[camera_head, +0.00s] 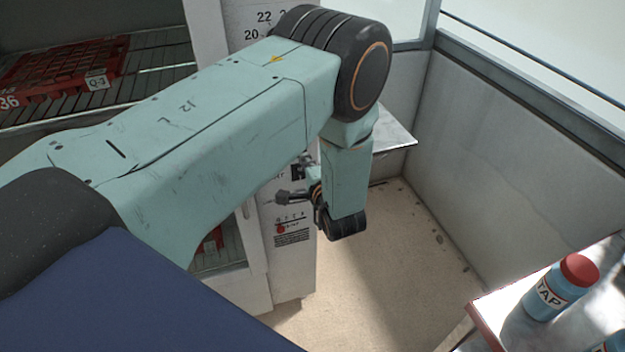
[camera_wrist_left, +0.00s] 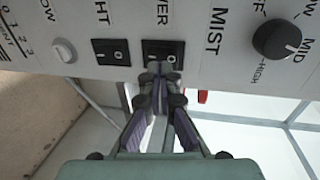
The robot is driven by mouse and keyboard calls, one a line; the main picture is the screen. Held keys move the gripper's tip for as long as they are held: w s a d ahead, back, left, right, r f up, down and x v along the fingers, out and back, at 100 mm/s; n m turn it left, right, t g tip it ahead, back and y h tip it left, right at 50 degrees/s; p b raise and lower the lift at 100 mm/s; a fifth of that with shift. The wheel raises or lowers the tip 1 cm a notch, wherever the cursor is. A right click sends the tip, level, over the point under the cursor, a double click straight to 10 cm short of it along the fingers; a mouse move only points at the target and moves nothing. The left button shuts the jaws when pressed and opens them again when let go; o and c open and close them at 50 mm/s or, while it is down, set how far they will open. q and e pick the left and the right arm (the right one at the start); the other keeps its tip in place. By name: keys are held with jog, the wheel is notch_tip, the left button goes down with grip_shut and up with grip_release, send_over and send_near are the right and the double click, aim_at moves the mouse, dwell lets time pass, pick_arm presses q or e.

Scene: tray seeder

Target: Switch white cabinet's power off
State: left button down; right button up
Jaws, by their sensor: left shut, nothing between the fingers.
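The white cabinet (camera_head: 292,278) stands behind my left arm in the head view, its narrow front panel partly covered by the arm. In the wrist view the black power rocker switch (camera_wrist_left: 163,50) sits on the panel under a label ending in "WER". My left gripper (camera_wrist_left: 160,70) is shut and empty. Its fingertips are at the lower edge of this switch and overlap it in the picture; I cannot tell whether they touch. In the head view the left gripper (camera_head: 283,198) points left at the panel. My right gripper is not in view.
Beside the power switch are another black rocker (camera_wrist_left: 113,52), a pale button (camera_wrist_left: 63,50) and a black mist knob (camera_wrist_left: 277,38). Red crates (camera_head: 62,75) sit on wire shelves at left. A blue bottle (camera_head: 558,290) with a red cap stands at lower right. Floor right of the cabinet is clear.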

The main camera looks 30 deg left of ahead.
aim_at(302, 151)
pick_arm(q)
jog(key=shift+w+a+r, duration=0.2)
jog(key=shift+w+a, duration=0.2)
jog(key=shift+a, duration=0.1)
jog(key=shift+w+a+r, duration=0.15)
jog(key=shift+w+a, duration=0.25)
jog(key=shift+a, duration=0.1)
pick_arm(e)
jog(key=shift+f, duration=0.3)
pick_arm(q)
jog(key=shift+w, duration=0.1)
jog(key=shift+w+a+r, duration=0.25)
jog(key=shift+a+r, duration=0.05)
jog(key=shift+a, duration=0.1)
jog(key=shift+s+f, duration=0.1)
jog(key=shift+f, duration=0.05)
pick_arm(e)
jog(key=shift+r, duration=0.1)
pick_arm(q)
jog(key=shift+s+d, duration=0.1)
jog(key=shift+d, duration=0.05)
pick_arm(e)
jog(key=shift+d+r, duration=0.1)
